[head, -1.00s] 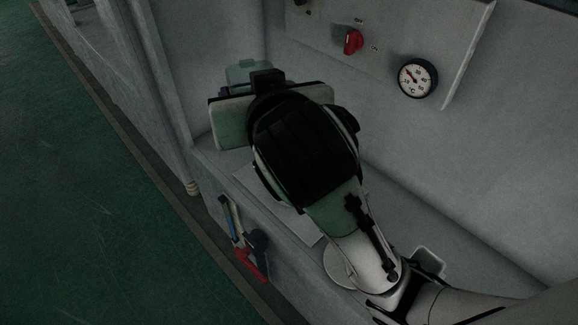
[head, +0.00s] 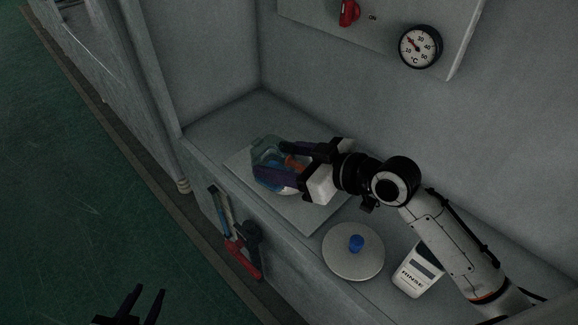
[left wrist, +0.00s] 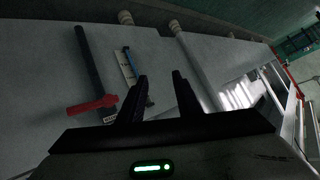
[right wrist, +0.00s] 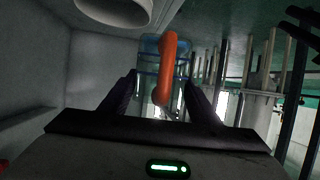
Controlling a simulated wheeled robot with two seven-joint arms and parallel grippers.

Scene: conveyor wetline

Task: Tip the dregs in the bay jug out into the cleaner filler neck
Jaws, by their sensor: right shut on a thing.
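The bay jug (head: 265,149) is a see-through bluish vessel with an orange handle (head: 295,161). It hangs over a pale square panel in the bay and looks tilted; its contents are not clear. My right gripper (head: 270,163) is shut on the jug's handle. In the right wrist view the orange handle (right wrist: 168,65) lies between the fingers, with the blue-ringed jug behind it. A white round form (head: 288,191) shows partly under the jug; I cannot tell whether it is the cleaner filler neck. My left gripper (head: 143,302) is open and empty at the lower left, outside the bay.
The pale panel (head: 312,217) covers part of the bay shelf. A round lid with a blue knob (head: 353,261) and a white RINSE container (head: 415,272) are to its right. Tools (head: 235,237) hang on the front wall. A temperature gauge (head: 420,47) and red switch (head: 349,13) are on the back wall.

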